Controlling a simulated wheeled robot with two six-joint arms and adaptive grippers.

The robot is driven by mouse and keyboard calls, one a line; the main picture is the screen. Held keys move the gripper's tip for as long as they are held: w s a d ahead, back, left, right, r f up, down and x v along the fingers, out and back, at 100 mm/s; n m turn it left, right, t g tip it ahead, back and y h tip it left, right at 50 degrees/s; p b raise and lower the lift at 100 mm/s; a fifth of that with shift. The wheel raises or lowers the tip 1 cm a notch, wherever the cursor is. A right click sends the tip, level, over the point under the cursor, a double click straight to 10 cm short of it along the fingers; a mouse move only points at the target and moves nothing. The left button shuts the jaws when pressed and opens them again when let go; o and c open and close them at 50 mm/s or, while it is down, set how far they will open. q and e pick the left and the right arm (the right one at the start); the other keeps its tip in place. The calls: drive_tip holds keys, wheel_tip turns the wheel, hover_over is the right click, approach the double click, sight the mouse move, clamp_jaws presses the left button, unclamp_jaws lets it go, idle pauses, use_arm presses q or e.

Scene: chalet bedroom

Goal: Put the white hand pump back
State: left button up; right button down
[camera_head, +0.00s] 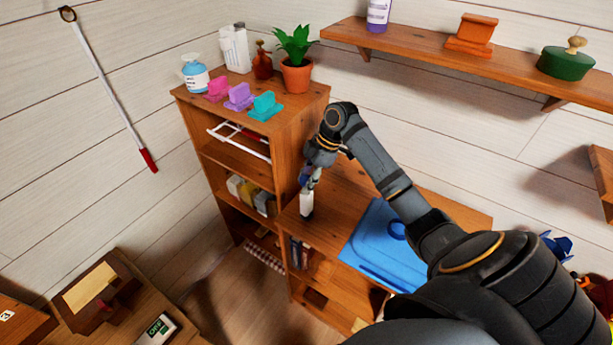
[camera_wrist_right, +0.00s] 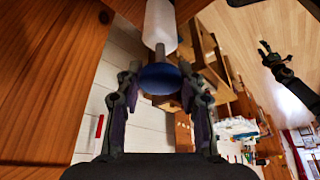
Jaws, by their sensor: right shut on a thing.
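The white hand pump (camera_head: 306,201) is upright at the left end of the lower wooden cabinet top, beside the tall shelf. Its dark lower end is at the cabinet top; I cannot tell if it touches. In the right wrist view its white body (camera_wrist_right: 160,24) runs to a grey rod and a round blue handle (camera_wrist_right: 160,78). My right gripper (camera_head: 314,172) is shut on the pump at this handle, with one finger on each side in the wrist view (camera_wrist_right: 160,86). My left gripper (camera_wrist_right: 266,48) appears small in the wrist view, its jaws unclear.
The tall shelf (camera_head: 223,160) stands just left of the pump, with a potted plant (camera_head: 296,72), bottles and coloured blocks on top. A wall shelf (camera_head: 430,45) is above.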

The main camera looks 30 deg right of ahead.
drive_tip(key=shift+f, duration=0.1)
drive_tip(key=shift+f, duration=0.1)
drive_tip(key=c, duration=0.8)
unclamp_jaws()
drive_tip(key=b+v, duration=0.4)
drive_tip(key=v, duration=0.8)
